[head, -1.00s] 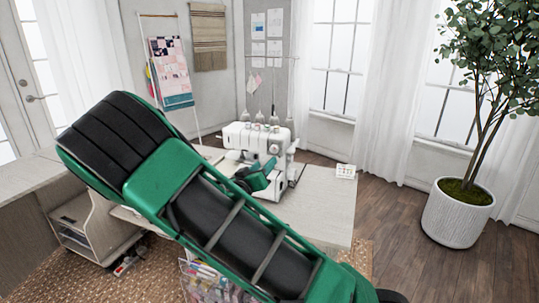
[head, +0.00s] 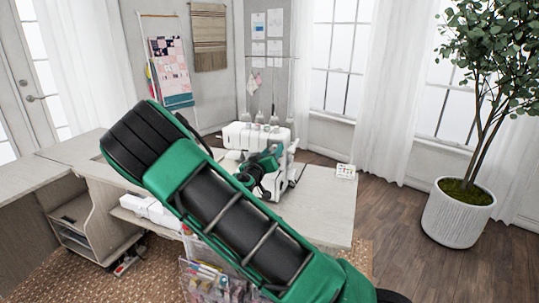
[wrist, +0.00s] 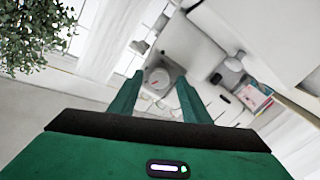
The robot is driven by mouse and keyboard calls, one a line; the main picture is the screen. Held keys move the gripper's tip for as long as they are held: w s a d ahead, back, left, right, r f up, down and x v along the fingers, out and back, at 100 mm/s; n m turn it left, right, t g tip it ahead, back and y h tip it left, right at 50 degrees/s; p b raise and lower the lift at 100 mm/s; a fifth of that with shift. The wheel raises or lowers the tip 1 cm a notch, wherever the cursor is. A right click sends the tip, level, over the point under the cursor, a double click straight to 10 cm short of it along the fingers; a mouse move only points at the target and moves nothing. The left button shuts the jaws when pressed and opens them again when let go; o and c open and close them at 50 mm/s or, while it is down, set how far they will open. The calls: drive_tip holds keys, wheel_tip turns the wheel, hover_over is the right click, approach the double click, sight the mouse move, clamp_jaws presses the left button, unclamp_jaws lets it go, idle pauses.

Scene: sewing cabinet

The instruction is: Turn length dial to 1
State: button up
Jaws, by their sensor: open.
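The white sewing machine (head: 245,135) stands on the table in the head view, with my arm in front of its lower part. My gripper (head: 272,160) is at the machine's front right. In the wrist view my gripper (wrist: 157,95) has its two green fingers apart with nothing between them. A round pale dial (wrist: 158,77) on the machine shows just beyond and between the fingertips. I cannot read its number or label, and I cannot tell whether the fingers touch it. The dial is not distinguishable in the head view.
The table top (head: 325,205) is clear to the right, except for a small white card (head: 345,171) near the back edge. A potted tree (head: 455,210) stands on the floor at the right. A clear organizer with supplies (head: 210,280) hangs below the table front.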

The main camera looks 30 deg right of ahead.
drive_tip(key=c, duration=1)
drive_tip(key=shift+c, duration=0.2)
drive_tip(key=shift+n, duration=0.4)
drive_tip(key=n, duration=0.4)
drive_tip(key=shift+w+a+n, duration=0.1)
drive_tip(key=shift+a+n, duration=0.05)
drive_tip(key=shift+n, duration=0.25)
drive_tip(key=n, duration=0.5)
drive_tip(key=shift+f, duration=0.1)
drive_tip(key=n, duration=0.6)
drive_tip(key=shift+a+f+n, duration=0.15)
drive_tip(key=shift+n, duration=0.25)
drive_tip(key=n, duration=0.6)
drive_tip(key=shift+f+n, duration=0.1)
drive_tip(key=shift+n, duration=0.2)
